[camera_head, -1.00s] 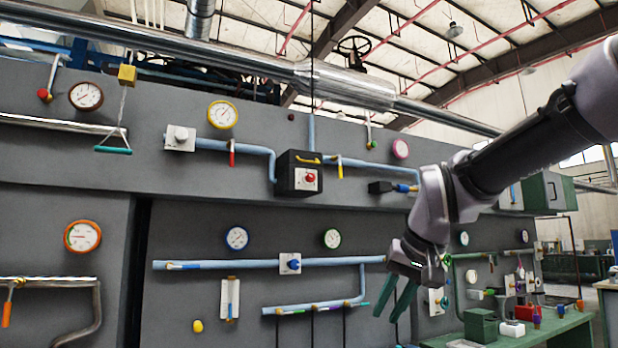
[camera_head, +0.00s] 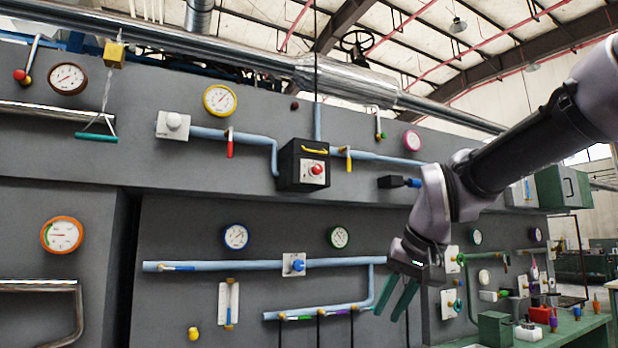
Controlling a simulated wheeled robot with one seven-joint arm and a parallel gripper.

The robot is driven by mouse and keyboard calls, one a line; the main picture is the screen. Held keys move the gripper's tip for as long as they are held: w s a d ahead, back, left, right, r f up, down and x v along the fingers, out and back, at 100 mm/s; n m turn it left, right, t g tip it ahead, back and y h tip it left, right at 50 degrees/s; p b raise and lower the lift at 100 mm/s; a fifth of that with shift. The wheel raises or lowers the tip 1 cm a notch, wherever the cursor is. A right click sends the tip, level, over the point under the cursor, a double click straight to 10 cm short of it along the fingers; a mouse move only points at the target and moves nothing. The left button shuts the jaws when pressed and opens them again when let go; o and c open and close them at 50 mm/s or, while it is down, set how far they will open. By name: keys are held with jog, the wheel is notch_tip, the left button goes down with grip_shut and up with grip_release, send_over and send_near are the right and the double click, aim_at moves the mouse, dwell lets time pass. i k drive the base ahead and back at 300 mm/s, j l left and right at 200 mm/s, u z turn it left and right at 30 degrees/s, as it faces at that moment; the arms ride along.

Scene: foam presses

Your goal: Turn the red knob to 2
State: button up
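The red knob (camera_head: 318,169) sits on a pale dial plate (camera_head: 313,173) on the front of a black box (camera_head: 289,167), high on the grey wall near the picture's middle. The dial's marks are too small to read. My gripper (camera_head: 396,303) hangs at the lower right with its two green fingers pointing down. The fingers are apart, with nothing seen between them. My gripper is well below and to the right of the red knob, not touching it.
A yellow handle (camera_head: 314,150) is on the black box above the knob. Blue pipes with a red lever (camera_head: 230,146) and a yellow lever (camera_head: 348,160) flank the box. A blue knob (camera_head: 297,265) sits lower. A green table (camera_head: 560,333) stands at lower right.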

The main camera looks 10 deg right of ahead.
aim_at(318, 169)
jog(key=i, duration=0.9)
